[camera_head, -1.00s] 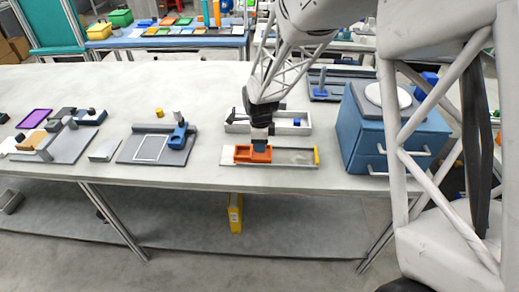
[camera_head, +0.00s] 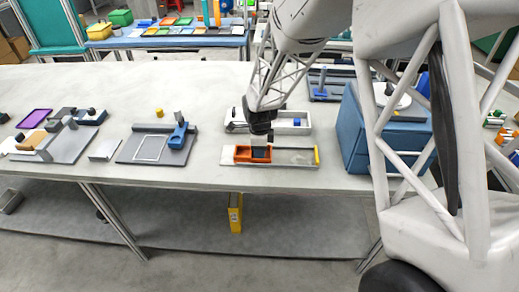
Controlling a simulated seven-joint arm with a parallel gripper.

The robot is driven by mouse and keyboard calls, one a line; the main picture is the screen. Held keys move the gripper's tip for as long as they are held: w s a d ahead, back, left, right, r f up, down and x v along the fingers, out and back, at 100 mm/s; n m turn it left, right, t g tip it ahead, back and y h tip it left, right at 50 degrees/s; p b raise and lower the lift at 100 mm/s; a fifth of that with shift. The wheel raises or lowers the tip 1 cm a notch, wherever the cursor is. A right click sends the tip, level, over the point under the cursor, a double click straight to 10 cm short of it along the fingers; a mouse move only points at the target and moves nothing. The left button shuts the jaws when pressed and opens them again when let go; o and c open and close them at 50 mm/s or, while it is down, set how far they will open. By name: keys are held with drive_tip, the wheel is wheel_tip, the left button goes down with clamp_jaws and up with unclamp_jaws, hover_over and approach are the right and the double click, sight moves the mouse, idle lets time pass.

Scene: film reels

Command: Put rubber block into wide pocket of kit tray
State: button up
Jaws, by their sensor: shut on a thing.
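My gripper (camera_head: 261,138) is above the orange box (camera_head: 243,153) on the near tray. It is shut on a small dark piece, which I take to be the rubber block; its outline is hard to make out against the dark fingers. A dark patch shows in the orange box below the gripper, and I cannot tell whether it is a block or shadow. The white tray (camera_head: 294,130) behind has pockets and holds a small blue block (camera_head: 297,121). My gripper and arm hide part of its left side, so I cannot tell which pocket is the wide one.
A blue drawer cabinet (camera_head: 355,130) stands to the right, close to my arm. A dark tray with a blue handle (camera_head: 322,80) lies behind. A grey fixture with a blue part (camera_head: 178,138) is to the left. The table (camera_head: 215,125) is bare between that fixture and the trays.

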drive_tip(key=shift+f, duration=0.1)
drive_tip(key=o, duration=0.6)
wheel_tip(320, 180, up, 12)
drive_tip(key=shift+r, duration=0.1)
idle(0.8)
idle(0.7)
